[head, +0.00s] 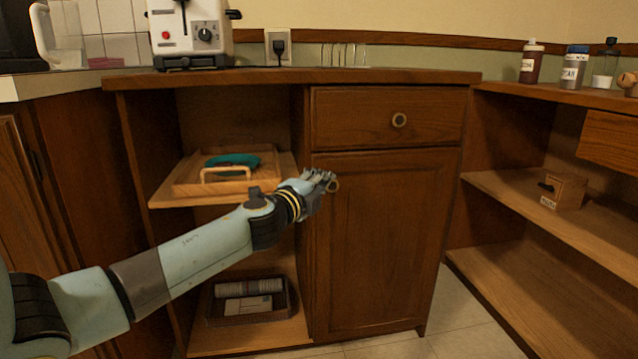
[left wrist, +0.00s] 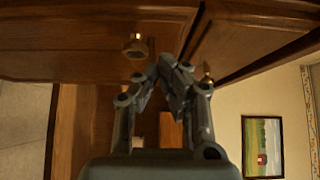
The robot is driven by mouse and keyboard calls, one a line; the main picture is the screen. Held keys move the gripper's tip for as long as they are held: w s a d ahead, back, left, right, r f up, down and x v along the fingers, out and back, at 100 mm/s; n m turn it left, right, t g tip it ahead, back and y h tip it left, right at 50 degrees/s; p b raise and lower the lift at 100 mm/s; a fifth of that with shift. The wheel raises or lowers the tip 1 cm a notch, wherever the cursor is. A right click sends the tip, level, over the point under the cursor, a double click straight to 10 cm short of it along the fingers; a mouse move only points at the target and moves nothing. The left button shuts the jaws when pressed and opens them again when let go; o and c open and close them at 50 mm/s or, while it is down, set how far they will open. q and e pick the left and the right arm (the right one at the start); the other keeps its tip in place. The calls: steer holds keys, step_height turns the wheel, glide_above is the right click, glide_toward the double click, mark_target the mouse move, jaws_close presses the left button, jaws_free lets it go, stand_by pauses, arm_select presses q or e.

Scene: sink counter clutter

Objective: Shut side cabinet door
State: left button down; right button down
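A brown wooden cabinet door (head: 385,245) with a brass knob (head: 332,184) at its upper left is below a drawer (head: 385,115). It looks flush or nearly flush with the front; a slight gap is hard to judge. My left gripper (head: 328,180) is at the door's upper left, beside the knob and partly overlapping it. In the left wrist view, my left gripper (left wrist: 163,68) has its fingertips together with nothing between them. The door panel (left wrist: 60,40) and its knob (left wrist: 135,47) show there, apart from the fingers. My right gripper is out of view.
Open shelves left of the door hold a wooden tray (head: 185,186) and a dark basket (head: 222,318). A toaster (head: 190,30) and bottles (head: 530,62) stand on the counter. Open shelves (head: 540,208) at right hold a small wooden box (head: 563,190). Floor (head: 465,310) shows before the door.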

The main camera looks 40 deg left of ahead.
arm_select(q)
steer(key=s, duration=0.9)
steer(key=shift+s+d+b, duration=0.4)
steer(key=shift+b, duration=0.05)
